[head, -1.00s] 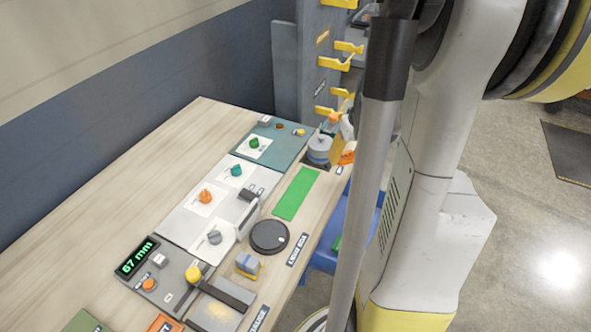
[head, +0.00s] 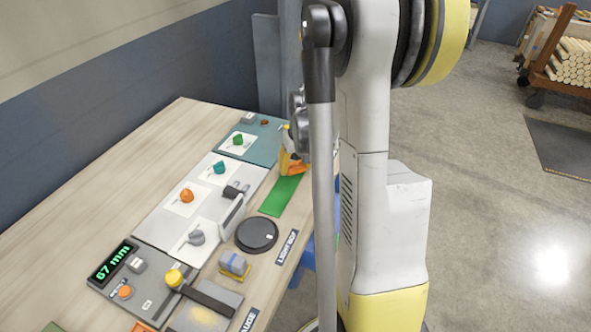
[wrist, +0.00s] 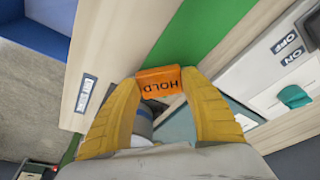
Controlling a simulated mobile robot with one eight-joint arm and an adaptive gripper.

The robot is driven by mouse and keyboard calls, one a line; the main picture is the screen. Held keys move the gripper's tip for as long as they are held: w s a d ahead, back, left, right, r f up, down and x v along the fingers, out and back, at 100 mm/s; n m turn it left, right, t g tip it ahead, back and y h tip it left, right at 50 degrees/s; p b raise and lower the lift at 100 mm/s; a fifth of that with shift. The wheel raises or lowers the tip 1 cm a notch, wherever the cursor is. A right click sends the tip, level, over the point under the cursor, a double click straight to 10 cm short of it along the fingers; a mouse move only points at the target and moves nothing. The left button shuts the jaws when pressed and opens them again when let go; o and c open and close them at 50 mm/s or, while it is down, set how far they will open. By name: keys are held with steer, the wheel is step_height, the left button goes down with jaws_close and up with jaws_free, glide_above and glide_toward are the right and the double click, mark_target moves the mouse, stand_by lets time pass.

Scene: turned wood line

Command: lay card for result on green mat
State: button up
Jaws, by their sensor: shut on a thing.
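My gripper (head: 290,155) has its yellow fingers shut on an orange card (wrist: 158,80) marked HOLD. The card also shows in the head view (head: 293,168), just above or at the far end of the green mat (head: 280,197); I cannot tell whether it touches. In the wrist view the mat (wrist: 207,28) is a bare green strip beyond the card. A gauge display (head: 113,262) reads 67 mm in green digits.
A grey panel with several coloured knobs lies left of the mat, with an orange knob (head: 187,195) on it. A round black disc (head: 257,235) lies in front of the mat. A blue bin (wrist: 45,28) stands beside the table edge.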

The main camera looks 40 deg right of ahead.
steer(key=shift+r, duration=0.1)
steer(key=o, duration=0.4)
steer(key=shift+f, duration=0.2)
steer(key=o, duration=0.4)
